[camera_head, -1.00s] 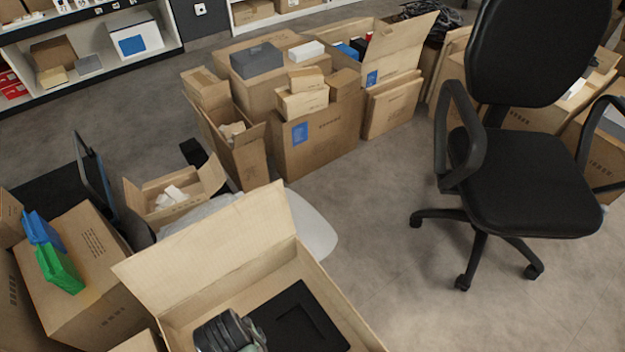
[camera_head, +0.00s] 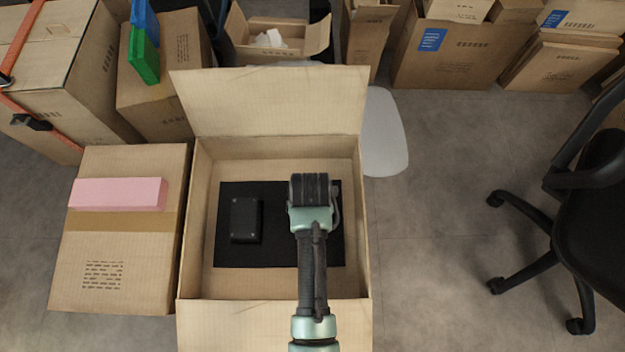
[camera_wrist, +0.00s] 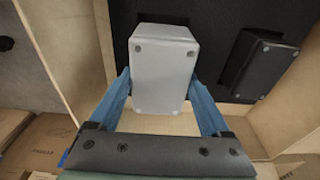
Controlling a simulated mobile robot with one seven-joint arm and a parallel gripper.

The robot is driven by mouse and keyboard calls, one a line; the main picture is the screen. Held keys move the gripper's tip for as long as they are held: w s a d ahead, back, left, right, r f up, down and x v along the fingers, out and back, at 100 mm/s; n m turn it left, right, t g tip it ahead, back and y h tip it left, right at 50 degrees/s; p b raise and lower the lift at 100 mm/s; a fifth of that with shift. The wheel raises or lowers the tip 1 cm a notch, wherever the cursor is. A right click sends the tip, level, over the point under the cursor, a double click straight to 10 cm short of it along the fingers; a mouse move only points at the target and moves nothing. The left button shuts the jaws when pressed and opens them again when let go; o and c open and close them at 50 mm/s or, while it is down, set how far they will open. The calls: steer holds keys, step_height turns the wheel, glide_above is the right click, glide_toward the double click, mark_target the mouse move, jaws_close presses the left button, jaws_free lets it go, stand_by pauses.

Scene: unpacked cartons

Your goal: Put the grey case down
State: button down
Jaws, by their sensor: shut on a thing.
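The grey case (camera_wrist: 164,68) is a light grey block with dark screws at its corners. In the wrist view my gripper (camera_wrist: 160,88) is shut on it, with one blue finger on each side. The open carton (camera_head: 202,270) is below my arm in the head view, and a dark mat (camera_head: 280,255) lies on its floor. A black case (camera_head: 246,220) lies on the left part of the mat; it is right of the grey case in the wrist view (camera_wrist: 262,66). My arm hides the grey case and fingers in the head view. I cannot tell whether the grey case touches the mat.
A closed carton (camera_head: 110,240) with a pink block (camera_head: 118,194) on it stands left of the open carton. The open carton's raised flap (camera_head: 270,105) stands at the back. An office chair (camera_head: 590,190) is at right, with clear floor (camera_head: 430,230) between.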

steer(key=shift+f+b, duration=0.9)
steer(key=shift+f, duration=0.9)
steer(key=shift+f, duration=0.45)
jaws_free()
steer(key=shift+r, duration=0.1)
